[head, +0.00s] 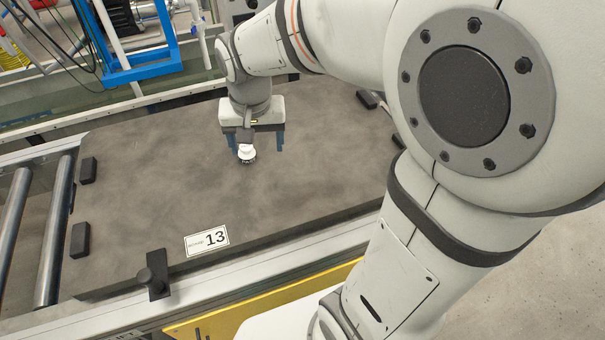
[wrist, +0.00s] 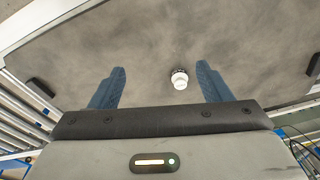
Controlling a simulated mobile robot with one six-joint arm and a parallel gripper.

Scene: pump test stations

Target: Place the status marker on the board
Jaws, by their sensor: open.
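The board (head: 150,190) is a flat grey slab with a label "13" at its near edge. A small white knob-like piece with a dark base, which looks like the status marker (head: 247,154), stands upright on the board. It also shows in the wrist view (wrist: 180,79), between the two blue fingers and nearer the right one. My gripper (head: 258,145) is open above the board around the marker's place, with a gap on both sides. I cannot tell the exact height of the fingertips over the board.
Black blocks (head: 88,170) sit along the board's edges, and a black clamp with a knob (head: 153,278) is at its near edge. Metal rollers (head: 53,235) lie to the left. A blue frame with pipes (head: 135,45) stands behind. Much of the board is bare.

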